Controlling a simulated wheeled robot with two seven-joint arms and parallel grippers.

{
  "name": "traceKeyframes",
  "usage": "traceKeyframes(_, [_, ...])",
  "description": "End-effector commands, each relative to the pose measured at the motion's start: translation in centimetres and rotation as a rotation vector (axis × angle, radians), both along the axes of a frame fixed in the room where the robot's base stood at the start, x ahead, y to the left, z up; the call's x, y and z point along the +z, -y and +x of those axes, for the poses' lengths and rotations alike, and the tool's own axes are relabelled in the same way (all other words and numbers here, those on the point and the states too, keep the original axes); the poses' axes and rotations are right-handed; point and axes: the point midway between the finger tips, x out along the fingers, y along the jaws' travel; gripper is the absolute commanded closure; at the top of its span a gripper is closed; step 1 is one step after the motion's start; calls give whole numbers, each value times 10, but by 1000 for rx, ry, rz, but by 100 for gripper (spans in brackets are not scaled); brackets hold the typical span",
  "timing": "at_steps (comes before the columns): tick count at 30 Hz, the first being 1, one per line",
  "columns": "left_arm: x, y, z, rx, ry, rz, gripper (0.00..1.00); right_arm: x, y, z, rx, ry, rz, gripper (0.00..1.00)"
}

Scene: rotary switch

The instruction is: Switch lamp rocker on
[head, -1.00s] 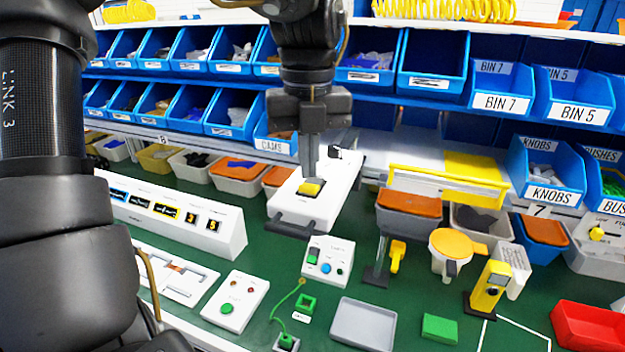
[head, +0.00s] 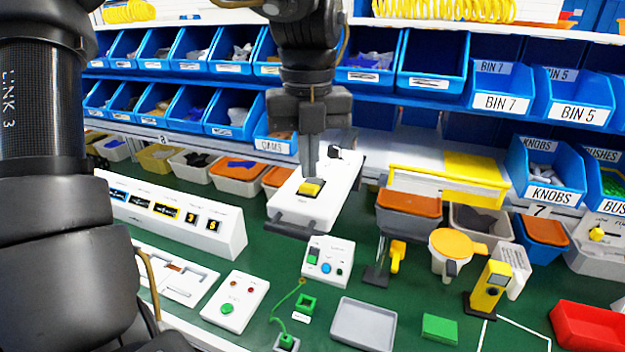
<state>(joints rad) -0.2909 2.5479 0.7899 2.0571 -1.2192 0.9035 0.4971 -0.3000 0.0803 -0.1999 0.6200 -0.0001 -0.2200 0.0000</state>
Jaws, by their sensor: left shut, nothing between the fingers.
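The lamp rocker appears to be the yellow rocker (head: 311,188) in a dark frame on a white panel (head: 333,200) in the middle of the head view; no lamp label on it can be read. My left gripper (head: 309,174) points straight down above the rocker, with its fingers shut and empty. The fingertips are at the rocker's back edge; I cannot tell whether they touch it. My right gripper is not in view.
A white sloped panel with small dark displays (head: 170,212) stands to the left. A small box with green and blue buttons (head: 328,260) is in front. Blue bins line the back shelves. A grey tray (head: 363,323) and green block (head: 440,328) lie nearer.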

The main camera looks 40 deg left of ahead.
Motion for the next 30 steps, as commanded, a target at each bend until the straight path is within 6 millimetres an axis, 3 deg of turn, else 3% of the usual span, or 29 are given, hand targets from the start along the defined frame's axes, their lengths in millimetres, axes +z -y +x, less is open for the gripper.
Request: traceKeyframes(30, [-14,0,0,0,0,0,100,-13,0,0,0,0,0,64])
